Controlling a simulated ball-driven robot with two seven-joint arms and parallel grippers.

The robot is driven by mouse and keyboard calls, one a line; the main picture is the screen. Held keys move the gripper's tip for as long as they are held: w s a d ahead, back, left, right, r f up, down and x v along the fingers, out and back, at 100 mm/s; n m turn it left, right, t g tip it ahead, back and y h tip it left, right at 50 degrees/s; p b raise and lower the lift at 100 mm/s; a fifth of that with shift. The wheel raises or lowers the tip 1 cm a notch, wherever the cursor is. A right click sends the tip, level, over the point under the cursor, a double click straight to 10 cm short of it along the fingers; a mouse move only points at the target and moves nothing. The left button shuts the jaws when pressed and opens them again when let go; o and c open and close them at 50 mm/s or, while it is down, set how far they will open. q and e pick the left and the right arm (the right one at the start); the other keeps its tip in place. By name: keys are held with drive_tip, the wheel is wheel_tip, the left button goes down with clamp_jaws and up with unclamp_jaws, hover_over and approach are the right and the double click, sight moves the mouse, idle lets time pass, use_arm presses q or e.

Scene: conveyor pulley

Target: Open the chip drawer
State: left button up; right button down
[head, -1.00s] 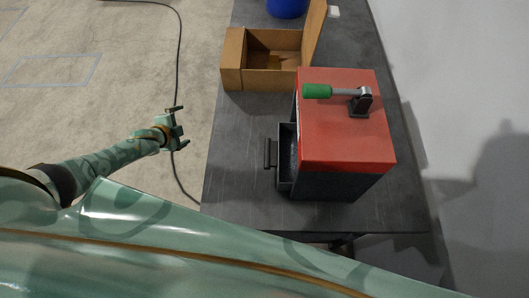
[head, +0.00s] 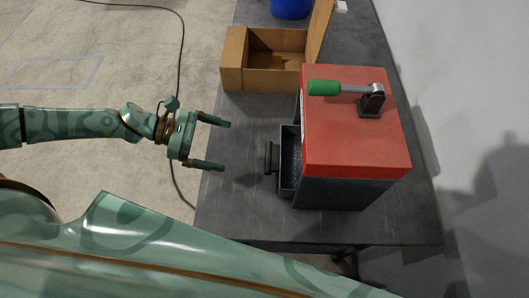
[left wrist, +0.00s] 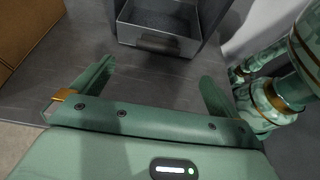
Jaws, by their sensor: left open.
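The chip drawer (head: 288,174) sticks out a little from the left side of a dark box with a red top (head: 350,125). Its dark handle (head: 271,158) faces my left gripper. My left gripper (head: 220,144) is open and empty, a short way left of the handle, with its fingers pointing toward it. In the left wrist view the drawer (left wrist: 160,20) and its handle (left wrist: 156,43) lie ahead between the two fingers (left wrist: 153,85), not touched. The drawer holds dark speckled material. My right gripper does not show in the head view; part of my other arm shows at right in the wrist view.
A green-handled lever (head: 335,88) is mounted on the red top. An open cardboard box (head: 235,70) stands behind on the dark table (head: 240,215), with a blue container (head: 291,8) further back. The table left of the drawer is clear.

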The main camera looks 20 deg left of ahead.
sight(268, 156)
use_arm(q)
drive_tip(key=x, duration=1.2)
drive_tip(key=shift+w+d+f, duration=0.1)
drive_tip(key=shift+d+f, duration=0.1)
drive_tip(key=shift+d, duration=0.1)
drive_tip(key=c, duration=1.3)
drive_tip(key=s+a+b, duration=0.1)
drive_tip(key=a, duration=0.3)
drive_tip(key=s+a+b, duration=0.1)
drive_tip(key=a, duration=0.2)
drive_tip(key=s+a+b, duration=0.1)
drive_tip(key=a, duration=0.3)
drive_tip(key=shift+s+a+f+b, duration=0.1)
drive_tip(key=shift+s+a+b, duration=0.1)
drive_tip(key=shift+a+b, duration=0.2)
drive_tip(key=shift+a, duration=0.15)
drive_tip(key=o, duration=1.3)
